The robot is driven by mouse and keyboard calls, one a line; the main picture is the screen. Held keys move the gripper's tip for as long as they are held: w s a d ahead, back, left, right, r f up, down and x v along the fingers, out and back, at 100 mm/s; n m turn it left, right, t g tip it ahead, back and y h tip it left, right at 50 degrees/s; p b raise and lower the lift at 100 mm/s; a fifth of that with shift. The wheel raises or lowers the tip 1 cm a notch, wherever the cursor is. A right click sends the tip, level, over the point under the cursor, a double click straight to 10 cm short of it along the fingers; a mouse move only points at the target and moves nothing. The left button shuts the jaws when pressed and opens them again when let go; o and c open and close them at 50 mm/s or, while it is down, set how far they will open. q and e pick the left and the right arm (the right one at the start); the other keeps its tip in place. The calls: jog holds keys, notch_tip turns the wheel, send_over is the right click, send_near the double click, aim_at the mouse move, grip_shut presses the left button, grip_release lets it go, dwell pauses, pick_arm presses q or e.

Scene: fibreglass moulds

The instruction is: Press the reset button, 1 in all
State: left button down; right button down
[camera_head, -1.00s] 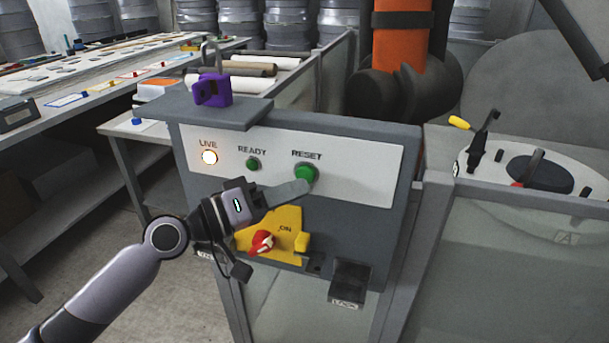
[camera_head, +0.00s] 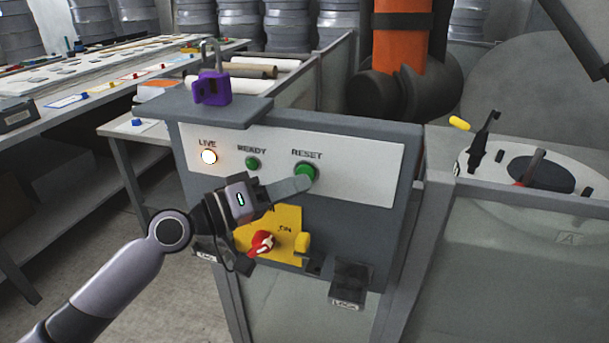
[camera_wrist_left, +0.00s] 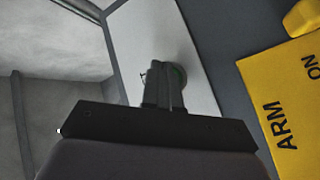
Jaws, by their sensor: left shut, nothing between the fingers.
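The green reset button (camera_head: 306,172) sits under the word RESET on the pale panel (camera_head: 365,170) of a grey control box. My left gripper (camera_head: 308,184) is shut and empty. Its fingertips are at the lower edge of the button in the head view and look to be touching it, though a small gap cannot be ruled out. My right gripper is not in view.
A lit LIVE lamp (camera_head: 209,157) and a green READY lamp (camera_head: 252,163) are left of the button. A red switch (camera_head: 262,243) on a yellow plate (camera_head: 285,222) is below my gripper. A purple padlock (camera_head: 212,88) stands on the box's shelf.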

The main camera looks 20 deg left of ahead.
pick_arm(q)
jog(key=shift+w, duration=0.3)
jog(key=shift+s, duration=0.1)
dwell(0.4)
jog(key=shift+s, duration=0.75)
jog(key=shift+s, duration=0.1)
jog(key=s+p, duration=0.1)
jog(key=s, duration=0.3)
jog(key=shift+s+a, duration=0.1)
jog(key=shift+s, duration=0.3)
